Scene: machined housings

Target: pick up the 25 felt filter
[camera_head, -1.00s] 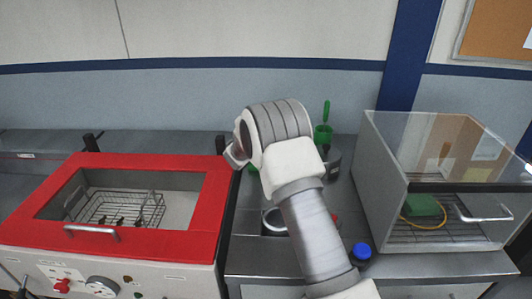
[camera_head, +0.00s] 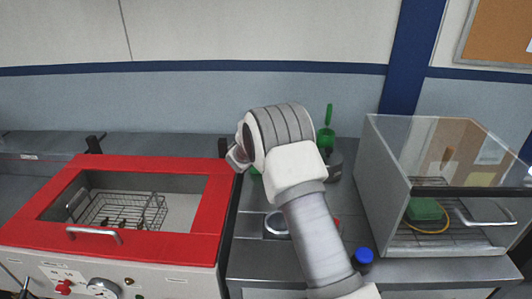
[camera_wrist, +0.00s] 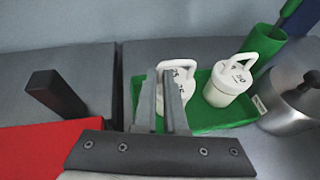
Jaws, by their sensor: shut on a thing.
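The 25 felt filter (camera_wrist: 184,88) is a white piece with a looped handle and dark markings that read like 25. It shows in the wrist view at the green tray (camera_wrist: 222,122), behind and between the fingers. My gripper (camera_wrist: 161,78) is shut on it, with a finger on either side; the exact contact is partly hidden. I cannot tell whether its base touches the tray. A second white filter (camera_wrist: 228,87) with a looped handle and a different marking stands to its right in the tray. In the head view my arm hides the gripper and the filter.
A green cup (camera_wrist: 261,42) and a metal vessel (camera_wrist: 297,105) are right of the tray. A dark post (camera_wrist: 57,95) is at left. A red-framed bath (camera_head: 213,208) stands left of my arm, a clear-fronted cabinet (camera_head: 388,180) right, and a blue-capped bottle (camera_head: 363,257) near the front.

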